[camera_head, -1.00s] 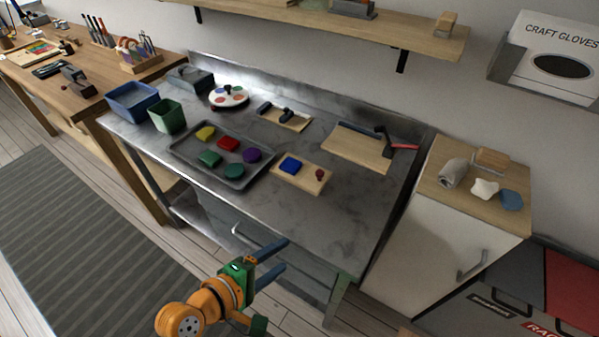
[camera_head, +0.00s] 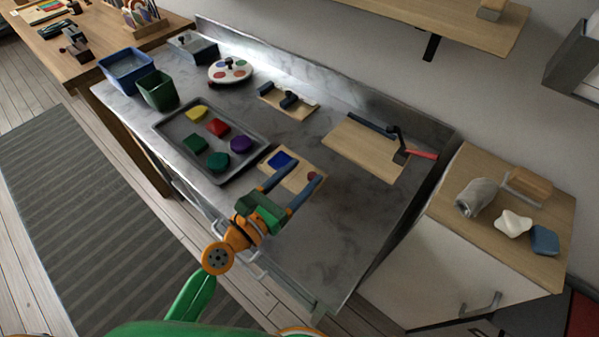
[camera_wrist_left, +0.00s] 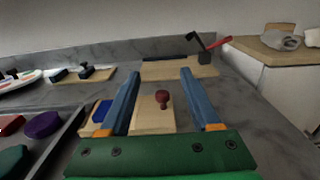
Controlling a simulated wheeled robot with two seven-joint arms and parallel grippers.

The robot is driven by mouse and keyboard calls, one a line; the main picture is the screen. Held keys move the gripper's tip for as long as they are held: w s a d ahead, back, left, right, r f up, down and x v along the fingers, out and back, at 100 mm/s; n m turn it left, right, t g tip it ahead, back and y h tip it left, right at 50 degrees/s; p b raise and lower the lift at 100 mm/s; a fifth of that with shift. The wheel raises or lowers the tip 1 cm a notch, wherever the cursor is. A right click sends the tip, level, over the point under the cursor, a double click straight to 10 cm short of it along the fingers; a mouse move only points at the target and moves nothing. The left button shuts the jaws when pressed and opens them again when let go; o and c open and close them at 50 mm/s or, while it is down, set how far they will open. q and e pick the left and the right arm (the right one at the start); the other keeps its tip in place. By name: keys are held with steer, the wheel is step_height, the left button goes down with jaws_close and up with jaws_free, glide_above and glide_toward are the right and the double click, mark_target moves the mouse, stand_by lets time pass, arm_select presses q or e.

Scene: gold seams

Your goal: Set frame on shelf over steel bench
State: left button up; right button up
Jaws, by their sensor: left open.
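The shelf (camera_head: 465,25) is a light wood plank on the wall above the steel bench (camera_head: 330,240). It runs out of the top of the head view, and only a small wooden block (camera_head: 492,9) shows on its right end. I cannot make out a frame in either view. My left gripper (camera_head: 304,172) is open over the front of the bench, close to a small board (camera_head: 299,181) with a blue square and a dark red knob. In the left wrist view the blue fingers (camera_wrist_left: 160,75) are spread with nothing held, and the red knob (camera_wrist_left: 163,98) shows between them.
A grey tray (camera_head: 250,172) of coloured pieces lies left of the gripper. Behind are a board with rollers (camera_head: 290,98) and a board with a red-handled tool (camera_head: 420,154). A cabinet (camera_head: 470,240) stands right. Bare steel lies right of the gripper.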

mark_target(315, 173)
arm_select(q)
step_height(315, 173, down, 5)
steer(key=shift+s+a+r+b, duration=0.15)
steer(key=shift+r+b, duration=0.05)
steer(key=shift+b, duration=0.8)
steer(key=shift+w+f, duration=0.1)
steer(key=shift+w, duration=0.15)
steer(key=shift+w+d+r+p, duration=0.35)
steer(key=shift+w+d+p, duration=0.05)
steer(key=shift+w+d, duration=0.15)
steer(key=x, duration=0.6)
steer(key=shift+f, duration=0.1)
jaws_close()
arm_select(e)
steer(key=f, duration=0.3)
steer(key=shift+a+f, duration=0.25)
steer(key=shift+f, duration=0.1)
